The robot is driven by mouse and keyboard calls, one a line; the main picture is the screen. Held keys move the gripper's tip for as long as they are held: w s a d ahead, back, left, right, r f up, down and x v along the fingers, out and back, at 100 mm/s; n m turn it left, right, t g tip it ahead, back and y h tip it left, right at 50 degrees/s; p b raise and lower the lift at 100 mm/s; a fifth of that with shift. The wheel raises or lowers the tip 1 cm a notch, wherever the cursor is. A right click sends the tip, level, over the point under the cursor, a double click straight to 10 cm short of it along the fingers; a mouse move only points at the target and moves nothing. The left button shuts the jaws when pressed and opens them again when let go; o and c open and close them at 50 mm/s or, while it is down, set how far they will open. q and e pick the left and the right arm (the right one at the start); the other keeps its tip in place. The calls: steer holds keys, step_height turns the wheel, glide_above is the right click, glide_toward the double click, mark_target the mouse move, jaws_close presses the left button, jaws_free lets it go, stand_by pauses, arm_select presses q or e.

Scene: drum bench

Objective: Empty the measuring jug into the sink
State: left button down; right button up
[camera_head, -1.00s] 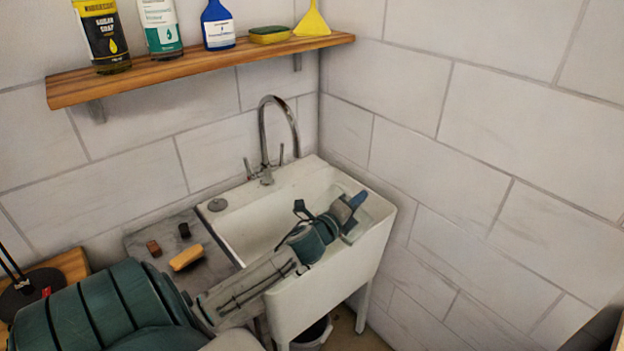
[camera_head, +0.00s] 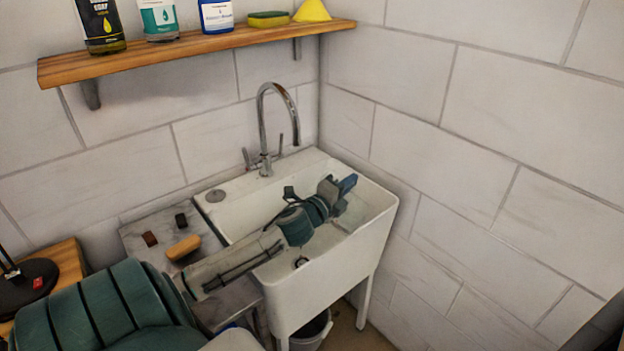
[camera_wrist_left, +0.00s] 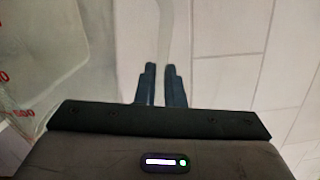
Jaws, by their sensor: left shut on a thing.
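The white sink (camera_head: 382,214) stands in the corner, below a chrome tap. My left arm reaches over it, and my left gripper (camera_head: 346,186) is above the basin's right part. In the left wrist view the gripper (camera_wrist_left: 161,72) is shut on a pale upright strip, which looks like the handle of the measuring jug. The clear jug (camera_wrist_left: 45,50) with red markings fills the left of that view. In the head view the jug is mostly hidden or too clear to make out. I cannot tell its tilt or contents. My right gripper is not in view.
The curved tap (camera_head: 264,125) rises at the sink's back. A marble counter (camera_head: 215,265) at left holds a wooden-coloured block (camera_head: 183,247) and small dark blocks. A shelf (camera_head: 190,52) with bottles and sponge hangs above. A bucket (camera_head: 312,332) is under the sink. Walls close in behind and right.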

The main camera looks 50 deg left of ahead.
mark_target(339, 176)
arm_select(q)
steer(key=shift+a+r+n+b, duration=0.35)
steer(key=shift+a+r+n, duration=0.25)
steer(key=shift+a, duration=0.25)
stand_by(0.5)
steer(key=shift+s+a+r+n+b, duration=0.1)
steer(key=shift+a+r+n+b, duration=0.2)
steer(key=shift+a+n, duration=0.3)
steer(key=shift+a+r+n+b, duration=0.25)
steer(key=shift+a+n+b, duration=0.3)
steer(key=shift+a, duration=0.5)
steer(key=a+n, duration=0.1)
steer(key=a+r+n, duration=0.1)
steer(key=a, duration=0.1)
steer(key=shift+s+a+y, duration=0.15)
steer(key=shift+a+y, duration=0.05)
steer(key=shift+y, duration=0.1)
steer(key=a+n+p, duration=0.1)
steer(key=a+n, duration=0.2)
steer(key=a, duration=0.1)
steer(key=shift+s+r+p, duration=0.1)
steer(key=shift+r+p, duration=0.05)
steer(key=shift+p, duration=0.15)
